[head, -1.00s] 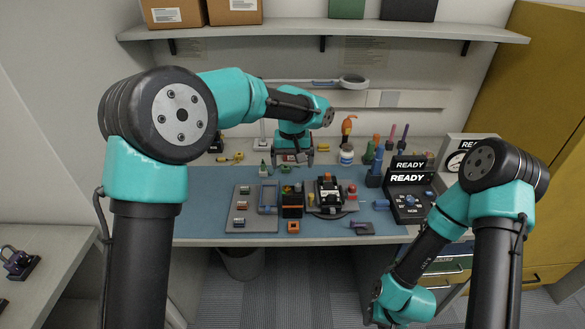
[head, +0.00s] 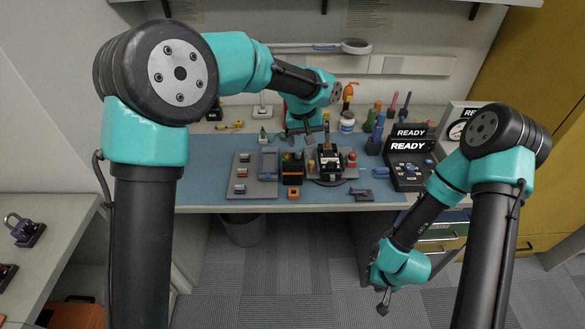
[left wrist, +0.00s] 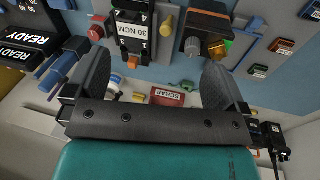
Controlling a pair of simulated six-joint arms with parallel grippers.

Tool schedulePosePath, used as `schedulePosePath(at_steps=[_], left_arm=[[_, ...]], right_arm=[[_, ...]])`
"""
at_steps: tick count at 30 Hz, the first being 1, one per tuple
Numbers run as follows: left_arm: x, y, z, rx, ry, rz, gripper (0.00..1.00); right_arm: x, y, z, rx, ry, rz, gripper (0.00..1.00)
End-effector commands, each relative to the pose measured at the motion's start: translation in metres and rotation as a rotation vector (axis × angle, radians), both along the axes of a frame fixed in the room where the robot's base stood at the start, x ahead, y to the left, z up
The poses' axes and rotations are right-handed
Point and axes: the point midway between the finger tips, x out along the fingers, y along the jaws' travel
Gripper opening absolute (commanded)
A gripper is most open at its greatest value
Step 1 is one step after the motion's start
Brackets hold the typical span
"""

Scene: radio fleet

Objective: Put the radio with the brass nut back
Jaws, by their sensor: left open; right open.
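I cannot pick out for certain which item is the radio with the brass nut. A black-and-white device marked 30 NCM (left wrist: 131,30) sits on a dark round base, and it shows in the head view (head: 329,158). Beside it in the left wrist view is a brass-coloured knob (left wrist: 166,22). My right gripper (head: 383,302) is open and low, in front of the bench.
A grey board (head: 246,193) with several small coloured modules lies left on the mat (head: 205,172). A READY console (head: 408,172) stands right. A red SCRAP label (left wrist: 167,97) shows behind.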

Motion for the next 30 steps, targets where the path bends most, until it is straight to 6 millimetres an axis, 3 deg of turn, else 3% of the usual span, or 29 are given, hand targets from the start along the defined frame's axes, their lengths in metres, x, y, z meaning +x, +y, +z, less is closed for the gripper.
schedulePosePath(at_steps=[6,15,23,30], left_arm=[[-0.023,-0.053,-0.023,-0.220,-0.135,-0.064,1.00],[-0.048,-0.090,-0.039,-0.391,-0.394,-0.040,1.00],[-0.069,-0.083,-0.047,-0.376,-0.649,0.045,1.00],[-0.095,-0.045,-0.051,-0.211,-0.883,0.133,1.00]], right_arm=[[0.000,0.000,0.000,0.000,0.000,0.000,0.43],[0.000,0.000,0.000,0.000,0.000,0.000,0.43],[0.000,0.000,0.000,0.000,0.000,0.000,0.43],[0.000,0.000,0.000,0.000,0.000,0.000,0.43]])
